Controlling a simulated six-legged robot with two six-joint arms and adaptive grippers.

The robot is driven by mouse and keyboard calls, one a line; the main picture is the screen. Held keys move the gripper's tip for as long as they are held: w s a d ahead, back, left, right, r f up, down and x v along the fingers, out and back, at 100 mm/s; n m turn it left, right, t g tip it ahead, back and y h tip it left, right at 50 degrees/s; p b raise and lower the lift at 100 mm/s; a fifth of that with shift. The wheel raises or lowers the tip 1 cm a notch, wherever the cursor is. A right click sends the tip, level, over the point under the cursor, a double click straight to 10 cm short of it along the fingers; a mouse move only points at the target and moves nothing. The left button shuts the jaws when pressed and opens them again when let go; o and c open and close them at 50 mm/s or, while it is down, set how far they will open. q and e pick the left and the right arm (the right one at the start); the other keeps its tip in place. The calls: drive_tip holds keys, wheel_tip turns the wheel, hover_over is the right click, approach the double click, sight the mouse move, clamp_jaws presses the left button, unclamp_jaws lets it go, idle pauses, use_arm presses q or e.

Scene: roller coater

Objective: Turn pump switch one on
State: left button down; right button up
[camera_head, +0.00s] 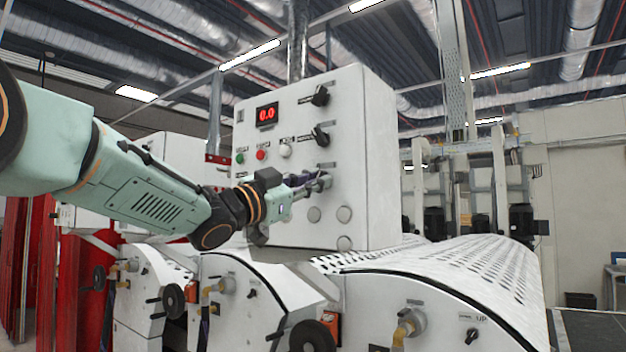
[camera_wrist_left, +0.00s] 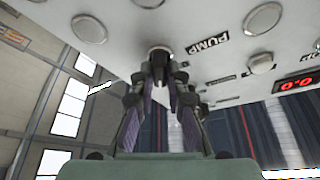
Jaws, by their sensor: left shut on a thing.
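The pump switch (camera_wrist_left: 158,50) is a dark knob on the white control box, beside a label reading PUMP in the left wrist view. My left gripper (camera_wrist_left: 160,72) is shut on this knob, with a fingertip on each side. In the head view my left gripper (camera_head: 318,182) reaches in from the left to the lower part of the control box (camera_head: 350,225) and hides most of the knob. The knob's exact turn angle cannot be told. My right gripper is not in view.
Two black rotary knobs, an upper one (camera_head: 320,95) and a lower one (camera_head: 320,135), sit above my gripper. A red display (camera_head: 267,114) reads 0.0. Green (camera_head: 240,158), red (camera_head: 261,155) and white (camera_head: 286,151) buttons lie left. White perforated machine covers (camera_head: 450,275) stand below.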

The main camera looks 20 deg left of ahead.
use_arm(q)
drive_tip(key=shift+s+r, duration=0.1)
drive_tip(key=shift+r, duration=0.2)
drive_tip(key=c, duration=1.7)
unclamp_jaws()
drive_tip(key=o, duration=0.3)
drive_tip(key=shift+f, duration=0.1)
drive_tip(key=shift+o, duration=0.3)
drive_tip(key=shift+f, duration=0.1)
drive_tip(key=shift+f, duration=0.1)
